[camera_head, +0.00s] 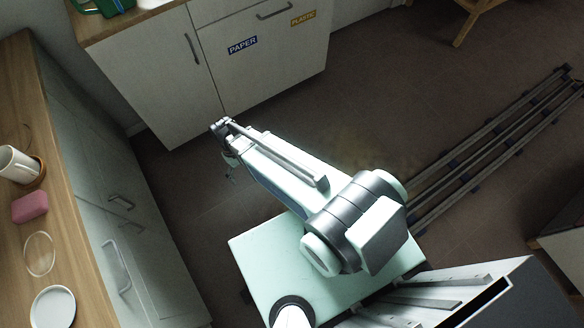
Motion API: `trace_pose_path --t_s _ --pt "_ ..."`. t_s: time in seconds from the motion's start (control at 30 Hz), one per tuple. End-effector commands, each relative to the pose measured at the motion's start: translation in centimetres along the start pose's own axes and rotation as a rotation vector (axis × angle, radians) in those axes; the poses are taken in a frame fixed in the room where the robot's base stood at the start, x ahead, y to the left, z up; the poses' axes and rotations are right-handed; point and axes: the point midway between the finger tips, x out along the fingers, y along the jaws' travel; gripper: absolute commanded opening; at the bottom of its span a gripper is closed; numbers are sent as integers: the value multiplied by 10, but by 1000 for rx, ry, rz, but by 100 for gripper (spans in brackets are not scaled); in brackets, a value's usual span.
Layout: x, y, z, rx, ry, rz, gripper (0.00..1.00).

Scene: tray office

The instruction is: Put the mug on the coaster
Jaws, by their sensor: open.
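The white mug (17,163) is on the wooden counter at the left edge of the head view, partly cut off by the frame. Its base appears to rest on a round brown coaster (40,172), whose rim shows beyond the mug's lower right side. Exact contact and centring cannot be told from here. My gripper (231,168) is small and partly hidden by my arm. It is open and empty, over the floor in front of the cabinets, well to the right of the mug and apart from it.
A pink sponge-like block (29,207), a clear round dish (39,254) and a white round dish (53,308) line the left counter (75,238). Cabinets marked PAPER and PLASTIC (265,60) stand behind; a green object (108,5) sits above. Floor between is clear.

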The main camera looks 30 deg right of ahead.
Motion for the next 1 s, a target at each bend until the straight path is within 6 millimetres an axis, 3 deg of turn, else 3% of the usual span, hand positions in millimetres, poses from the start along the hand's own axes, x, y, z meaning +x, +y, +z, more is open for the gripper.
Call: trace_pose_path --t_s 0.03,0.2,0.3,0.43,0.6,1.0 --pt "20 12 32 44 -38 -9 98" --pt "70 33 116 175 -144 -38 98" --pt "90 37 159 239 -197 -56 98" --pt "108 36 200 297 -250 -72 98" --pt "117 35 224 334 -280 -83 98" --pt "118 35 225 337 -283 -84 98"
